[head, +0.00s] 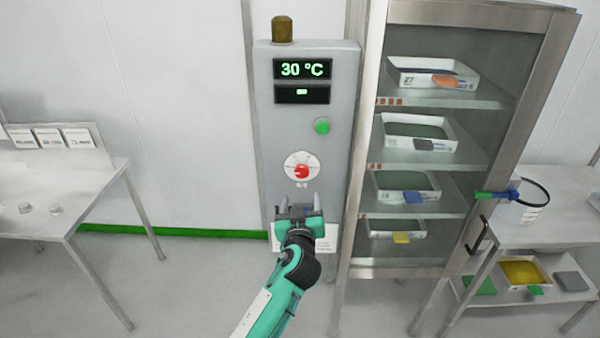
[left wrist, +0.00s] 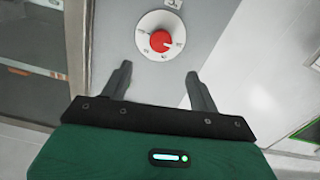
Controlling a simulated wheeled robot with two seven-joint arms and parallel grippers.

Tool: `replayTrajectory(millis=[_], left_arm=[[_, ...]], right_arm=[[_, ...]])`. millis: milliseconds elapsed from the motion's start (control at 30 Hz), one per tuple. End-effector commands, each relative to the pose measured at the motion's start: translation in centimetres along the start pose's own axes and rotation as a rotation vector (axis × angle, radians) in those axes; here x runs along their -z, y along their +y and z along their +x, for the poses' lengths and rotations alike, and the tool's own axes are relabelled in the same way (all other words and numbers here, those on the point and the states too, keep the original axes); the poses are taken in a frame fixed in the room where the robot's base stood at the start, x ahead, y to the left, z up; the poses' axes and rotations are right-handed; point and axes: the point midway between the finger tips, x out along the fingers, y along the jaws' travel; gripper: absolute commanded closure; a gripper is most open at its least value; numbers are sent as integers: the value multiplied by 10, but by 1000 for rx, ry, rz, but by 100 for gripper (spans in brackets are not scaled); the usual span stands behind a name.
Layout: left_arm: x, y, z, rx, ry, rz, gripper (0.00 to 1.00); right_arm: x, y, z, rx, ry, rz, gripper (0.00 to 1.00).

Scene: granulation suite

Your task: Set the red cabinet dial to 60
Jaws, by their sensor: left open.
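The red dial (head: 301,172) sits on a round white scale plate low on the grey control panel (head: 336,120). It also shows in the left wrist view (left wrist: 161,41), with a pale pointer mark, but the scale numbers are too small to read. The upper display (head: 302,69) reads 30 °C. The lower display (head: 302,95) shows a short green bar. My left gripper (head: 299,200) is open and empty, just below the dial and apart from it. In the left wrist view its two fingers (left wrist: 160,82) point toward the dial, one to either side. My right gripper is not in view.
A green button (head: 321,126) is above the dial. A glass-fronted cabinet (head: 362,150) with several trays stands right of the panel. A steel table (head: 95,190) is at left, and a cart (head: 540,233) at right. The floor between table and panel is clear.

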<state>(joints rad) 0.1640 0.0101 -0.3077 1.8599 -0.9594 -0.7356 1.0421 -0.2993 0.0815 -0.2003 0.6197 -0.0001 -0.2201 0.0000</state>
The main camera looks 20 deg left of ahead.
Motion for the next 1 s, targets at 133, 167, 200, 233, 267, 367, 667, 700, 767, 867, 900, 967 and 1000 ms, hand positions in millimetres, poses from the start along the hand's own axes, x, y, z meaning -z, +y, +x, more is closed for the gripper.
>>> replayTrajectory(millis=[133,167,200,233,267,367,667,700,767,867,900,967,1000], left_arm=[[5,0,27,1,0,5,39],[5,0,33,1,0,6,39],[5,0,41,1,1,6,39],[5,0,46,1,0,5,39],[4,0,51,1,0,5,39],[4,0,69,1,-1,5,39],[2,0,110,0,-1,4,39],[1,0,114,0,-1,4,39],[0,0,118,0,-2,4,39],[0,0,122,0,-2,3,39],[0,0,123,0,-2,2,39],[-1,0,124,0,-2,2,39],[-1,0,124,0,-2,2,39]], right_arm=[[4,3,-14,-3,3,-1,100],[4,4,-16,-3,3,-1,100],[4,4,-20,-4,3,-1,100],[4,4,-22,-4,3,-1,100],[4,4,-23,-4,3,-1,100],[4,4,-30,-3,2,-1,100],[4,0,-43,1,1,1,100],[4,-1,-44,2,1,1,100],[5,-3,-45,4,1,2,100],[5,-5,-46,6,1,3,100],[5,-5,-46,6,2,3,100],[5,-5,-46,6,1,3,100],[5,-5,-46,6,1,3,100]])
